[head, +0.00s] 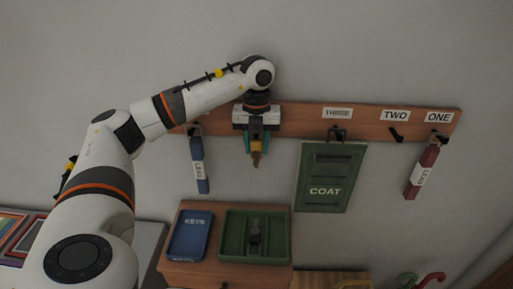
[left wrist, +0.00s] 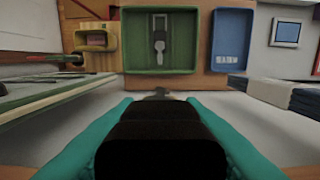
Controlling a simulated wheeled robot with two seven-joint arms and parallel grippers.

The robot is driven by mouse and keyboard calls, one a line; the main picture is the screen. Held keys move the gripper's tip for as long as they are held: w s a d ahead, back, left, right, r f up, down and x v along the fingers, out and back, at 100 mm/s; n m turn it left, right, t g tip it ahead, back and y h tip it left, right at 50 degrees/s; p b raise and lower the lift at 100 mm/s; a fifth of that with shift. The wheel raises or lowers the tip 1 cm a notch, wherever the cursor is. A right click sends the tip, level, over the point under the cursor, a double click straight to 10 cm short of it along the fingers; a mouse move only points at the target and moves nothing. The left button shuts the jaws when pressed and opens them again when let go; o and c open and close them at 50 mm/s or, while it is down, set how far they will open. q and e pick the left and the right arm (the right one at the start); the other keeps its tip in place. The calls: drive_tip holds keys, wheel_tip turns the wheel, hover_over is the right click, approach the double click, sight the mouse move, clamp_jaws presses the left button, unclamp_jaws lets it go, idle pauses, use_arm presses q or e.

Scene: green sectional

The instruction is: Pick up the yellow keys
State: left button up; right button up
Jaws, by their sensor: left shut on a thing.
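The yellow keys (head: 256,157) hang below my left gripper (head: 257,143) in front of the wooden wall rack. The left gripper points down and its teal fingers are shut on the keys, hiding their upper part. In the left wrist view, a dark block (left wrist: 160,140) fills the space between the teal fingers, and a greyish key-like end (left wrist: 160,93) shows beyond it. I cannot tell whether the keys still touch a hook, as the gripper covers that part of the rack. My right gripper is not in view.
The rack (head: 290,117) carries a blue tag (head: 198,165), a green COAT board (head: 330,178) and a red tag (head: 421,172). Below stand a blue KEYS tray (head: 190,236) and a green tray (head: 233,240) holding a grey key-like object (head: 254,237). Wall space between gripper and trays is clear.

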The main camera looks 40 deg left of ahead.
use_arm(q)
drive_tip(key=shift+r, duration=0.1)
drive_tip(key=shift+r, duration=0.2)
drive_tip(key=shift+r+b, duration=0.4)
drive_tip(key=shift+b, duration=0.2)
drive_tip(key=s+d+b, duration=0.5)
drive_tip(key=s+d, duration=0.6)
drive_tip(key=s, duration=0.2)
drive_tip(key=shift+s+d, duration=0.35)
drive_tip(key=shift+s, duration=0.05)
drive_tip(key=shift+w+r, duration=0.1)
